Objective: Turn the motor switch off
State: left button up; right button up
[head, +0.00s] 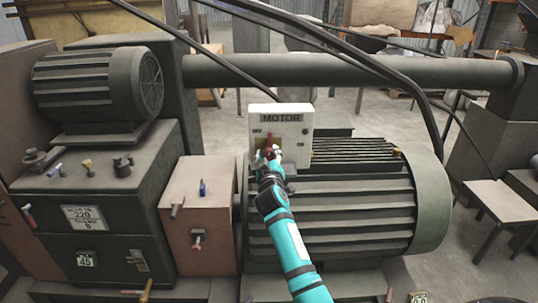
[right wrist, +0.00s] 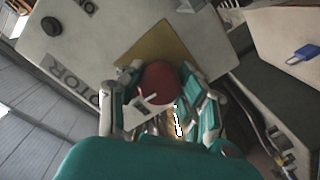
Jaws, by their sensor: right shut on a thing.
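The motor switch is a white box (head: 291,109) labelled MOTOR, standing on the big ribbed motor (head: 345,205) in the head view. Its red handle (head: 268,141) sticks out at the front, over a yellowish plate. In the right wrist view the red rounded knob (right wrist: 158,82) sits between the fingers, in front of the brass-coloured plate (right wrist: 155,49). The box face (right wrist: 60,50) shows lettering ending in TOR, and ON near the top. My right gripper (head: 266,154) is shut on the red handle; its fingers partly hide the handle's lower part. My left gripper is not in view.
A smaller ribbed motor (head: 98,84) on a dark cabinet stands at left. A brown box (head: 197,215) with small levers is left of the big motor. A small table (head: 498,206) stands at right.

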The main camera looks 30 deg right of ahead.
jog(key=shift+n, duration=0.5)
jog(key=o, duration=1.2)
jog(key=shift+s+a, duration=0.1)
jog(key=v, duration=1.2)
